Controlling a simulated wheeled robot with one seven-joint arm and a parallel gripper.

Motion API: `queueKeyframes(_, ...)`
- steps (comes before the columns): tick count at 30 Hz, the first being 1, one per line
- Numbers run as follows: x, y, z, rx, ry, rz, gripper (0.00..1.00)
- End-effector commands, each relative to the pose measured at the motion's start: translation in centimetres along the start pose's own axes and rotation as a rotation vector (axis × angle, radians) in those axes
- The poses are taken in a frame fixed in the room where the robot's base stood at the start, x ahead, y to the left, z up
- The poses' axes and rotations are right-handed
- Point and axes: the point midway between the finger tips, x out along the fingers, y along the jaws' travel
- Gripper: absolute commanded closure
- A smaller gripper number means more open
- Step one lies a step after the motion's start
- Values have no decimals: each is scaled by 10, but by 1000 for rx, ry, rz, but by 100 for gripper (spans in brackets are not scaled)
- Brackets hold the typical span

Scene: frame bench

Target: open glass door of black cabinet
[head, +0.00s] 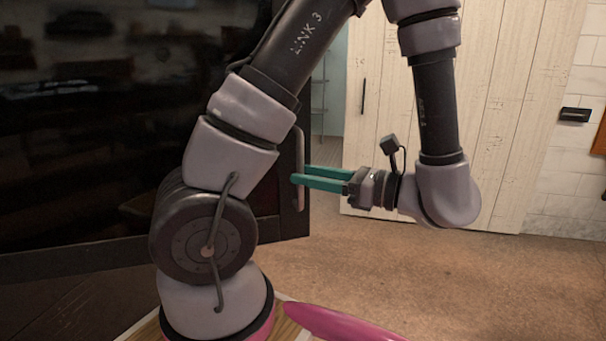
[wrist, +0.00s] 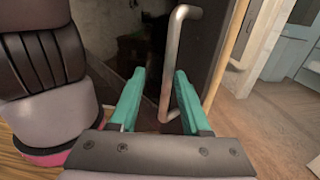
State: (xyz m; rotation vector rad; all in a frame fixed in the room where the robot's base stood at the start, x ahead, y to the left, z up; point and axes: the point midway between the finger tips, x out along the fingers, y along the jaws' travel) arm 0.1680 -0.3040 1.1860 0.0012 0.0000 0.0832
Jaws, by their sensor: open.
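The black cabinet (head: 80,254) fills the left of the head view, and its dark glass door (head: 70,150) reflects the room. A metal bar handle (head: 300,150) stands upright near the door's right edge. In the wrist view the handle (wrist: 174,60) runs down between the two teal fingers. My gripper (head: 295,178) is open, with its fingertips at the handle's lower part. In the wrist view my gripper (wrist: 160,88) has one finger on each side of the bar, with gaps showing. The door looks shut, though my arm hides part of it.
A whitewashed plank door (head: 510,110) stands behind my arm, with a bright opening left of it. The brown floor (head: 440,280) is clear at the right. A pink curved part shows at the bottom.

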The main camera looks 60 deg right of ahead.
Motion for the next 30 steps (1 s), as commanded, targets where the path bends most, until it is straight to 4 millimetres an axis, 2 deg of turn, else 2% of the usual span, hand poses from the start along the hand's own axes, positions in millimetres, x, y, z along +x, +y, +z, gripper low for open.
queueKeyframes(6, -46, 0, -1, 1, 1, -4, 53)
queueKeyframes(12, -78, 0, -1, 0, 1, -2, 53)
queueKeyframes(17, -88, 0, 0, 0, 1, 0, 53)
queueKeyframes(24, -89, 0, 0, 0, 1, 0, 53)
queueKeyframes(25, -89, 0, 0, 0, 1, -1, 57)
queueKeyframes(28, -89, 0, 0, 0, 1, -1, 95)
queueKeyframes(29, -89, 0, 0, 0, 1, -1, 100)
queueKeyframes(30, -89, 0, 0, 0, 1, -1, 100)
